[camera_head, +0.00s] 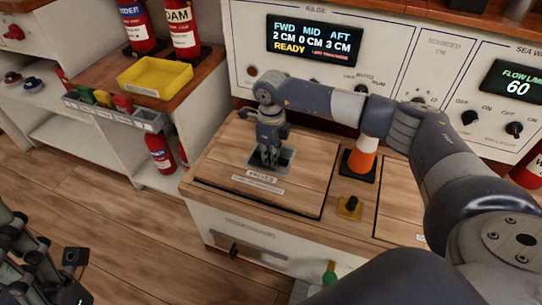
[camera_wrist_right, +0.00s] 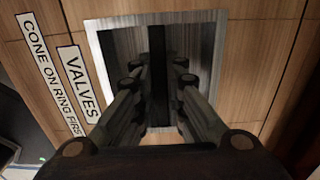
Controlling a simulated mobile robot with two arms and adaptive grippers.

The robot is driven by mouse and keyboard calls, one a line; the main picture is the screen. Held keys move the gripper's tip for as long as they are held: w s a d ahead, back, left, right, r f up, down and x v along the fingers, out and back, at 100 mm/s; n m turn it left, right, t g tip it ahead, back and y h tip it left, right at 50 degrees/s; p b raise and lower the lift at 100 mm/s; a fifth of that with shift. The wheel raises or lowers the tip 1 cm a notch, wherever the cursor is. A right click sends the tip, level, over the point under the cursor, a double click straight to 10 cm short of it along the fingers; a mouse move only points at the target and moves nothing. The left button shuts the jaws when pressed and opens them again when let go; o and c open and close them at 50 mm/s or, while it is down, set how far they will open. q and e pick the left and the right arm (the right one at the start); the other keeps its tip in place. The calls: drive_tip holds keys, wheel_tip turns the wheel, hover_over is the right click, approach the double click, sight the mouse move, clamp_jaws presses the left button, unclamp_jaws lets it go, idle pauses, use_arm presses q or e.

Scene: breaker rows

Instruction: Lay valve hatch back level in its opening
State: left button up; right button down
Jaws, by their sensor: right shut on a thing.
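The valve hatch (camera_head: 305,172) is a wooden panel in the counter top, with a "VALVES" label and a metal-rimmed recess; its label also shows in the wrist view (camera_wrist_right: 80,80). A dark line runs along its front and right edges. It looks near level, but I cannot tell if it sits fully flush. My right gripper (camera_head: 270,160) points down into the recess. In the right wrist view its fingers (camera_wrist_right: 160,85) are shut around a dark bar in the recess, the hatch's handle. My left gripper (camera_head: 18,240) is at the lower left, away from the hatch, partly cut off.
An orange and white cone (camera_head: 362,157) stands on a dark base right of the hatch. A small yellow block with a black knob (camera_head: 350,206) is in front of it. A second panel (camera_head: 402,205) lies further right. The control panel (camera_head: 250,45) rises behind; a yellow tray (camera_head: 155,77) is left.

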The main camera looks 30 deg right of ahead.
drive_tip(key=shift+f+b, duration=0.5)
drive_tip(key=shift+f, duration=0.3)
drive_tip(key=c, duration=1.6)
unclamp_jaws()
drive_tip(key=shift+f, duration=0.1)
drive_tip(key=shift+s+f, duration=0.1)
wheel_tip(320, 180, up, 12)
drive_tip(key=shift+r, duration=0.15)
